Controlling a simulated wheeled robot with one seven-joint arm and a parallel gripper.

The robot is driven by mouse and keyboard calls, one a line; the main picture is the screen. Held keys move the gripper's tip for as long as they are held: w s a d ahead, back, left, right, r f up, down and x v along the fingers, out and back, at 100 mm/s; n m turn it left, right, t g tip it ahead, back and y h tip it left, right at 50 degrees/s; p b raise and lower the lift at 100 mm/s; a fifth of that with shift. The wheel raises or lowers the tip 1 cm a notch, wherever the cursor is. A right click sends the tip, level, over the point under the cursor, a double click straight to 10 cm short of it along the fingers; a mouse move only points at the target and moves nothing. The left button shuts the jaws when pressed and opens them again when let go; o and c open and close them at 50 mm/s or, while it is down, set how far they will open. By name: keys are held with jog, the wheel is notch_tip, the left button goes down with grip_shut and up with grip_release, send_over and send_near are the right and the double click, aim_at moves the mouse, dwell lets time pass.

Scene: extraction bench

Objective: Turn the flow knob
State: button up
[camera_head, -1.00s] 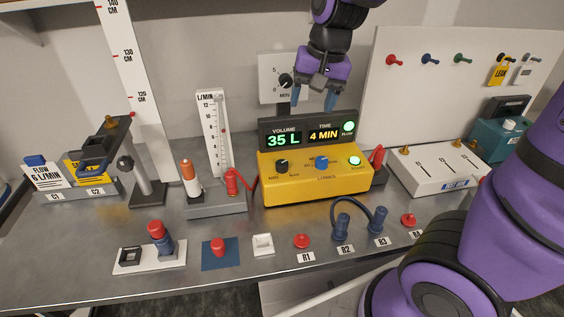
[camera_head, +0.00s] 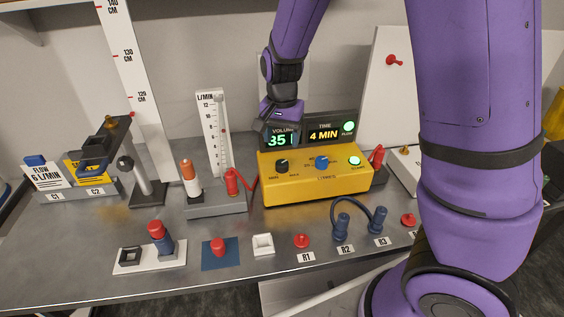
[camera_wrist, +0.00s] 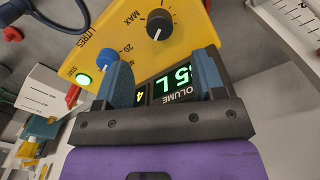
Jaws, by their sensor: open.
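The yellow pump box (camera_head: 320,190) carries a black knob marked MIN and MAX (camera_head: 282,165), which looks like the flow knob, and a blue knob marked LITRES (camera_head: 321,162). My gripper (camera_head: 278,127) hangs behind the box, at the left part of its display, partly covering VOLUME. In the wrist view the black knob (camera_wrist: 158,27) lies beyond the open, empty fingers (camera_wrist: 164,76), not touched. The blue knob (camera_wrist: 107,57) is beyond the left finger. The pointer of the black knob is visible as a pale line.
A flow card (camera_head: 42,175) reads 6 L/MIN. The L/MIN gauge (camera_head: 213,130) stands left of the box. A red plug (camera_head: 232,180) and orange-topped cylinder (camera_head: 188,175) stand near it. Several plugs and posts line the bench front. My arm covers the right side.

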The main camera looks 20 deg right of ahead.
aim_at(282, 163)
notch_tip(282, 163, down, 9)
jog(key=shift+r, duration=0.15)
dwell(0.4)
jog(key=c, duration=0.9)
